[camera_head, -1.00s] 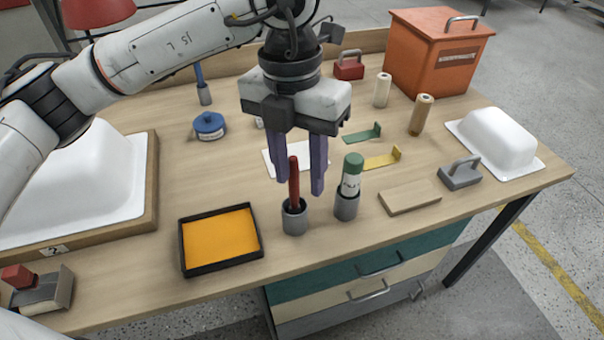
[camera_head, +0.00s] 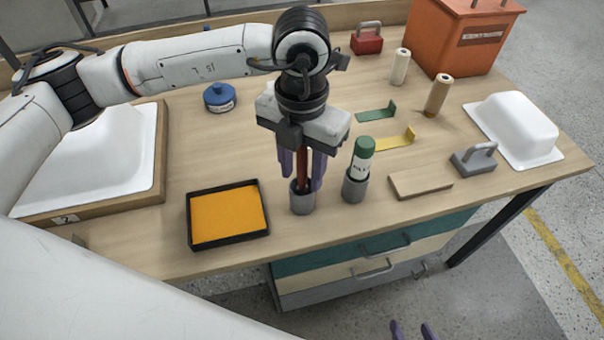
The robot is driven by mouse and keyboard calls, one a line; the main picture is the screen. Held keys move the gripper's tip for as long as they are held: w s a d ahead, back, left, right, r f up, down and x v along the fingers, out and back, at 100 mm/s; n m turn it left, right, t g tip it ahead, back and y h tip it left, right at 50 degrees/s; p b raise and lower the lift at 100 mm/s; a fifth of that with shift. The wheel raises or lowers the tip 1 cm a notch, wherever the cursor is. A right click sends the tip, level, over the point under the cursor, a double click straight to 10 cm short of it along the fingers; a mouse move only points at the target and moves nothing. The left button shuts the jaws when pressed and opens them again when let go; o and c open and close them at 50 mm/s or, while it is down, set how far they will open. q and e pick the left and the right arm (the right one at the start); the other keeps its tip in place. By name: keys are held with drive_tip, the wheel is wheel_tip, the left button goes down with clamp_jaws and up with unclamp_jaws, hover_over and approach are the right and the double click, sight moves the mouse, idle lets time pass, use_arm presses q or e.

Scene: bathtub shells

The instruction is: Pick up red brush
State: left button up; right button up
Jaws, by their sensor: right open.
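The red brush (camera_head: 302,166) stands upright in a grey cup (camera_head: 302,199) near the table's front edge, with only its handle showing. My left gripper (camera_head: 302,178) points straight down over it, with one purple finger on each side of the handle. A gap shows between the fingers and the handle, so it looks open around the brush. The brush's top is hidden by the gripper body. My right gripper (camera_head: 413,332) shows only its two purple fingertips at the bottom edge, apart and empty, away from the brush.
A green-capped tube (camera_head: 363,158) stands in another cup just right of the brush. A black tray with an orange inside (camera_head: 190,220) lies to the left. A wooden block (camera_head: 420,182), a grey handled tool (camera_head: 473,160) and a white shell (camera_head: 515,125) are farther right.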

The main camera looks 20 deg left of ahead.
use_arm(q)
drive_tip(key=shift+f, duration=0.45)
drive_tip(key=shift+c, duration=0.3)
clamp_jaws()
drive_tip(key=shift+r, duration=0.15)
wheel_tip(320, 180, up, 10)
drive_tip(key=shift+f+b, duration=0.1)
drive_tip(key=shift+b, duration=0.45)
